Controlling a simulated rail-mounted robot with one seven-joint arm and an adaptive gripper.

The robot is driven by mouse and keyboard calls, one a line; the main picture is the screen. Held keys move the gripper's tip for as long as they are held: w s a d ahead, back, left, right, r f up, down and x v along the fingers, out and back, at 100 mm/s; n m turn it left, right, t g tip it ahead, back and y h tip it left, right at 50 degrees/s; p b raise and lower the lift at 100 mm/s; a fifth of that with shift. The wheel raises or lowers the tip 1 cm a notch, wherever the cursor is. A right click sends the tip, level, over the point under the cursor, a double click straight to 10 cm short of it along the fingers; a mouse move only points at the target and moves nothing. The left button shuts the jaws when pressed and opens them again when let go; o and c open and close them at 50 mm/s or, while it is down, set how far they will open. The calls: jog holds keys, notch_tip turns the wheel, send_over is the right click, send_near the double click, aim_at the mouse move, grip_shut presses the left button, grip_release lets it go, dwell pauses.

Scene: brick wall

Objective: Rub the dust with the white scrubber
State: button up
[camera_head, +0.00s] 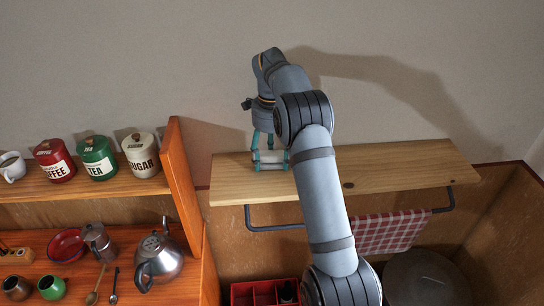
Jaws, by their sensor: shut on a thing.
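My gripper (270,163) points down at the left part of the wooden wall shelf (400,168). Its teal fingers are shut on a small pale block, which looks like the white scrubber (270,156). The scrubber is partly hidden by the fingers and sits at or just above the shelf top; I cannot tell whether it touches. I cannot make out any dust on the shelf; a small dark spot on the board near its front edge looks like a wood knot.
A wooden side panel (181,180) stands left of the shelf. Red, green and white canisters (97,157) line the left shelf, above a kettle (160,258). A checked towel (390,233) hangs on the rail under the wall shelf. The shelf's right part is clear.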

aim_at(261, 164)
jog(key=shift+w+a+r, duration=0.1)
jog(key=shift+a+r, duration=0.05)
jog(key=shift+a, duration=0.4)
jog(key=shift+a+r, duration=0.15)
jog(key=shift+a, duration=0.4)
jog(key=shift+a+f+b, duration=0.5)
jog(key=shift+f+b, duration=0.2)
jog(key=shift+b, duration=0.45)
jog(key=shift+s+f+b, duration=0.1)
jog(key=shift+s+b, duration=0.25)
jog(key=shift+b, duration=0.05)
jog(key=shift+s+d+r+b, duration=0.1)
jog(key=shift+s+d+b, duration=0.05)
jog(key=shift+s+b, duration=0.3)
jog(key=shift+s+d+r+b, duration=0.15)
jog(key=shift+s+b, duration=0.1)
jog(key=shift+s, duration=0.25)
jog(key=shift+s+f+b, duration=0.3)
jog(key=shift+s+b, duration=0.15)
jog(key=shift+b, duration=0.3)
jog(key=shift+s+r+b, duration=0.25)
jog(key=shift+s+b, duration=0.55)
jog(key=shift+s, duration=0.35)
jog(key=shift+s+b, duration=0.8)
jog(key=shift+b, duration=0.05)
jog(key=shift+s+r+b, duration=0.1)
jog(key=shift+s+b, duration=0.2)
jog(key=shift+s, duration=0.25)
jog(key=shift+r, duration=0.1)
